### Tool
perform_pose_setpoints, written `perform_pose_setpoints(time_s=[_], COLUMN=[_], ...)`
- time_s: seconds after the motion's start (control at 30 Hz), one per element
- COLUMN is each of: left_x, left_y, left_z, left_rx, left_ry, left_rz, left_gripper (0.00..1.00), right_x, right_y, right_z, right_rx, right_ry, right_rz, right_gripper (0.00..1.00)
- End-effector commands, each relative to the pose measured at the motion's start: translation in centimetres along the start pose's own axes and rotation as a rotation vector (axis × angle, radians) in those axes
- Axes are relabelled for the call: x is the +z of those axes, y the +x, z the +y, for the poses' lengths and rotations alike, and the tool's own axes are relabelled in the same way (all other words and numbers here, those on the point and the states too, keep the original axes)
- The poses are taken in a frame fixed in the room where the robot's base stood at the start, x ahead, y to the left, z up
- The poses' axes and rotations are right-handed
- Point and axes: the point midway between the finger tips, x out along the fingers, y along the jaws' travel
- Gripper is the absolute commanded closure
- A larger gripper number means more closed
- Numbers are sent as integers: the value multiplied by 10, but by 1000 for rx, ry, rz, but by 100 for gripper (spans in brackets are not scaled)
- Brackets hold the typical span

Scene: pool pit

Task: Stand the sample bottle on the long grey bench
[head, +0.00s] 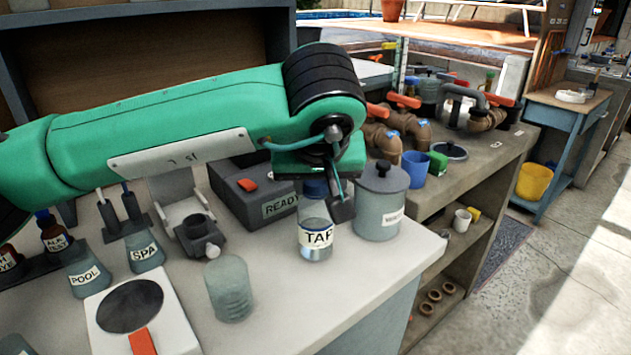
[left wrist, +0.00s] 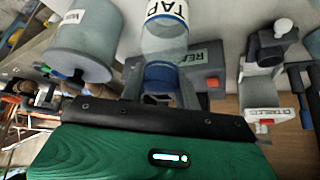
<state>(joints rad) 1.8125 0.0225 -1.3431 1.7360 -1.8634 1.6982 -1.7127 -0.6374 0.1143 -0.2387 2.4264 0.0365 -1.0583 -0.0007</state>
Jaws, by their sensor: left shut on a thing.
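The sample bottle (head: 316,238) is clear with a blue cap and a white label reading TAP. It stands upright over the pale-topped counter (head: 350,290); I cannot tell whether its base touches. My left gripper (head: 328,192) reaches down from above and is shut on the bottle's top. The long grey bench (head: 480,172), with open shelves, runs beyond the counter at right. My right gripper is not in view.
A lidded grey canister (head: 381,200) stands just right of the bottle, a READY box (head: 255,200) behind it and a ribbed clear jar (head: 229,288) at left front. The grey bench carries brown pipes (head: 385,140), a blue cup (head: 414,168) and a green block (head: 437,162).

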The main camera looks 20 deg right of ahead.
Motion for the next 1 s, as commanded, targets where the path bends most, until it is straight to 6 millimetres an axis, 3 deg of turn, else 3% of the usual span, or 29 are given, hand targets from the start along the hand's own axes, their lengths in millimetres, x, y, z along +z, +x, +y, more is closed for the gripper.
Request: perform_pose_setpoints(time_s=[0.13,0.17,0.27,0.67,1.0], left_x=[1,1,1,-1,-2], left_y=[2,2,2,-1,-72], left_z=[0,0,0,0,0], left_rx=[0,0,0,0,0], left_ry=[0,0,0,0,1], left_rz=[1,0,0,0,5], left_gripper=[100,64,46,46,46], right_x=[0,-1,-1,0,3], right_y=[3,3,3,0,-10], right_z=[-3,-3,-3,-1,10], right_rx=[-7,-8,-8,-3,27], right_ry=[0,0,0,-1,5], right_rz=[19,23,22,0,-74], right_gripper=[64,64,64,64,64])
